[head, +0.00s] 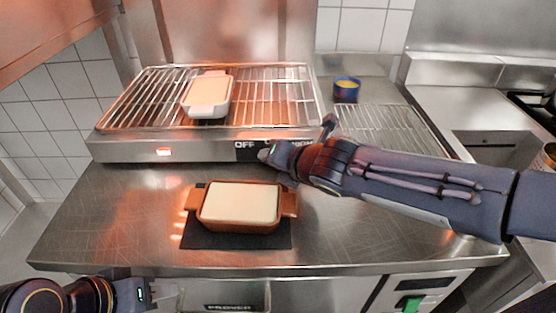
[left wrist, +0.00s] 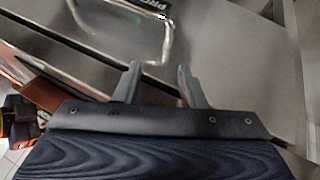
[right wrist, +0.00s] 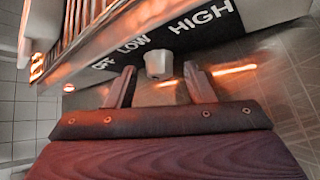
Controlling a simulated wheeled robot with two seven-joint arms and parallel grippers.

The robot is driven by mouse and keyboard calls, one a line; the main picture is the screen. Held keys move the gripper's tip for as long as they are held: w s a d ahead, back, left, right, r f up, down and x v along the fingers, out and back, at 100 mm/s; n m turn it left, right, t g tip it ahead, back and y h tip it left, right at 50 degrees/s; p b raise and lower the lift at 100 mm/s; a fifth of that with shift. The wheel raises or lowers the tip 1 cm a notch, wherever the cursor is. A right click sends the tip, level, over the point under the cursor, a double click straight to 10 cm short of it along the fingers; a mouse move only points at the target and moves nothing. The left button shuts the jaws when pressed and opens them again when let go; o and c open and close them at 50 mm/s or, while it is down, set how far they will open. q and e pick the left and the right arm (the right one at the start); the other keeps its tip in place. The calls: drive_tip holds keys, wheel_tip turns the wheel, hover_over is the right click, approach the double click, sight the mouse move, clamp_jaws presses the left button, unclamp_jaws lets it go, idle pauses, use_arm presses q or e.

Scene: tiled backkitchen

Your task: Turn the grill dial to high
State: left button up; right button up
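The grill dial (right wrist: 158,65) is a pale knob below a black strip lettered OFF, LOW and HIGH (right wrist: 205,17) in the right wrist view. Its setting cannot be read. My right gripper (right wrist: 160,72) is open, with one finger on each side of the dial and a gap to both. In the head view my right arm covers the dial and much of the lettering on the grill's (head: 215,145) front. My left gripper (left wrist: 159,68) is open and empty, low at the front left of the counter (head: 130,215).
A white dish (head: 208,95) stands on the grill rack. A brown dish with pale filling (head: 240,203) sits on a dark mat (head: 230,241) in front, close to my right gripper. The counter's left side is clear.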

drive_tip(key=p+v, duration=0.3)
drive_tip(key=v, duration=0.4)
drive_tip(key=shift+w+r, duration=0.15)
drive_tip(key=shift+s+d, duration=0.2)
drive_tip(key=shift+s, duration=0.2)
drive_tip(key=shift+r, duration=0.1)
